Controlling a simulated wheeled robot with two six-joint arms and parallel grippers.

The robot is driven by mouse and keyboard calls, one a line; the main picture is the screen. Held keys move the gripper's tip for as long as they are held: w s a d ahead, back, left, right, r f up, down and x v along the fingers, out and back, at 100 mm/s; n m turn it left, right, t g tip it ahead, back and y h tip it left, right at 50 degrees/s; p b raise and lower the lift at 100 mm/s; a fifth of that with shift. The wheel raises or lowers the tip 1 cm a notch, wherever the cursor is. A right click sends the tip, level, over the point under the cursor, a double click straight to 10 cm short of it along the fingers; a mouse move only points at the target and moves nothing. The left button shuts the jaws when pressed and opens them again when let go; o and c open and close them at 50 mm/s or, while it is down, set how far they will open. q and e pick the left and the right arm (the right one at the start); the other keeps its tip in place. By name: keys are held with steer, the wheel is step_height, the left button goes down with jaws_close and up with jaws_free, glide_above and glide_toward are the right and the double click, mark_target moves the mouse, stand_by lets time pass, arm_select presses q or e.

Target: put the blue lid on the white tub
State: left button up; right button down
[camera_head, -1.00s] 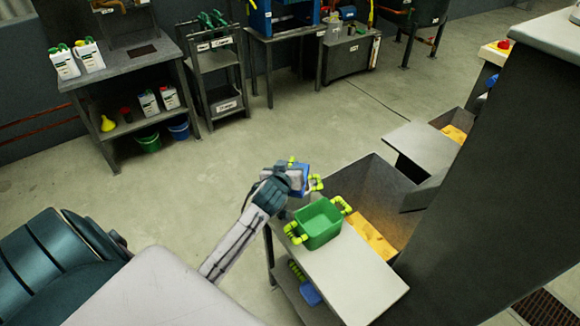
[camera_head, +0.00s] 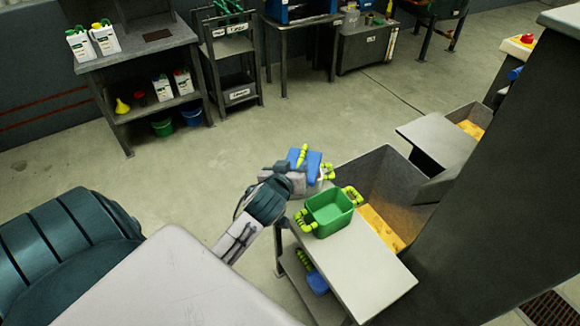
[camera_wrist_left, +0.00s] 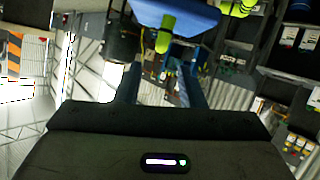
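The blue lid (camera_head: 312,170) with its yellow-green knob (camera_head: 302,154) is behind the green tub, at the far corner of the grey table. A sliver of white (camera_head: 324,173) with a yellow-green handle shows at its right edge, likely the white tub; the lid and my gripper hide the rest. I cannot tell whether the lid is seated. My left gripper (camera_head: 292,174) is beside the lid. In the left wrist view the lid (camera_wrist_left: 185,14) is at the top, its knob near the gap between my spread fingers (camera_wrist_left: 160,80), apparently not clamped. My right gripper is out of view.
A green tub (camera_head: 329,212) with yellow-green handles stands on the grey table (camera_head: 365,265), just in front. A blue tub (camera_head: 317,283) is on the lower shelf. A grey bin (camera_head: 385,180) adjoins on the right. The table's front is clear.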

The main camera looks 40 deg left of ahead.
arm_select(q)
steer(key=v, duration=0.2)
steer(key=shift+s+r, duration=0.2)
steer(key=shift+s, duration=0.15)
steer(key=shift+f, duration=0.1)
steer(key=s+d+f+m+g+h, duration=0.1)
steer(key=s+d+f+m+g, duration=0.2)
steer(key=s, duration=0.4)
steer(key=s+d+f+m+g+h, duration=0.1)
steer(key=s+f+m+g, duration=0.15)
steer(key=s+f, duration=0.4)
steer(key=s+d+f+m+g+h, duration=0.15)
steer(key=s+g, duration=0.25)
steer(key=s, duration=0.5)
step_height(320, 180, down, 29)
steer(key=a+g, duration=0.1)
steer(key=a, duration=0.1)
steer(key=s+a+f+g, duration=0.1)
steer(key=s+f, duration=1.5)
steer(key=f, duration=0.3)
steer(key=shift+a+f+n, duration=0.25)
steer(key=shift+f+n, duration=0.05)
steer(key=shift+f, duration=0.1)
